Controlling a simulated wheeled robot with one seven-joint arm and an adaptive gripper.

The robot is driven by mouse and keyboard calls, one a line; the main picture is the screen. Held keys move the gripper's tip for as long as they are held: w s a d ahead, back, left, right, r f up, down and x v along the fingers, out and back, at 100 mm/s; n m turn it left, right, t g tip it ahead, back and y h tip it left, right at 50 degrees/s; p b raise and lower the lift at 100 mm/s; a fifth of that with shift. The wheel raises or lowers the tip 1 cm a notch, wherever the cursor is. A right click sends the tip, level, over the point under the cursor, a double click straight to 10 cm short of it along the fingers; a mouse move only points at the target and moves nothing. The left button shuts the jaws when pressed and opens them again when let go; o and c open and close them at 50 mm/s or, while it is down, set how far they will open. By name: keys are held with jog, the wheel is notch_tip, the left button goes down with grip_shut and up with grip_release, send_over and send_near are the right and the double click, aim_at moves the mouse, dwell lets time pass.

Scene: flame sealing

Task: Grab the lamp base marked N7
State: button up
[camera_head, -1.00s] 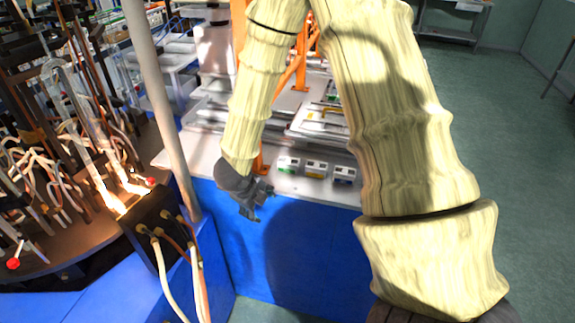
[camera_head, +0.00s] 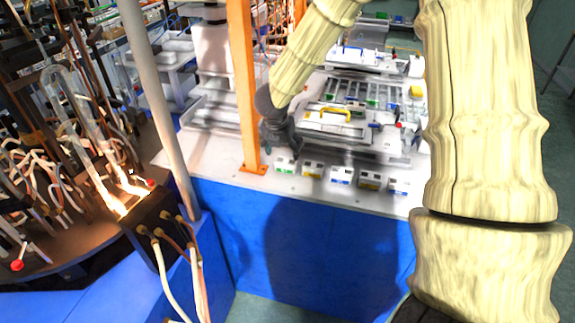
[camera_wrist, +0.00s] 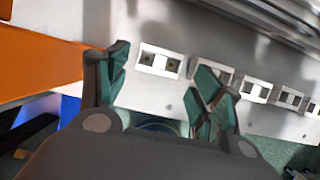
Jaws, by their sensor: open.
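Several small white blocks, which look like the lamp bases, stand in a row along the front of the grey worktop. The leftmost block (camera_head: 285,165) has a green label, and others (camera_head: 342,175) have blue or yellow ones. The marks are too small to read, so I cannot tell which is N7. My gripper (camera_head: 282,147) is just behind and above the leftmost block. In the wrist view the open, empty gripper (camera_wrist: 168,66) has a two-holed block (camera_wrist: 160,61) between its fingertips, apart from them. Its right fingers partly cover the second block (camera_wrist: 222,75).
An orange post (camera_head: 243,90) stands close to the left of my gripper. Behind the row are trays with a yellow handle (camera_head: 335,112). A pale pole (camera_head: 152,90) and a glass-tube rig (camera_head: 75,110) are further left. The worktop's front edge drops to a blue panel (camera_head: 300,240).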

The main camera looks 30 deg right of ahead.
aim_at(286, 160)
jog(key=shift+x, duration=1.15)
jog(key=shift+p+x, duration=1.4)
jog(key=shift+x, duration=1.35)
jog(key=shift+s, duration=0.1)
jog(key=shift+c, duration=0.5)
jog(key=c, duration=0.6)
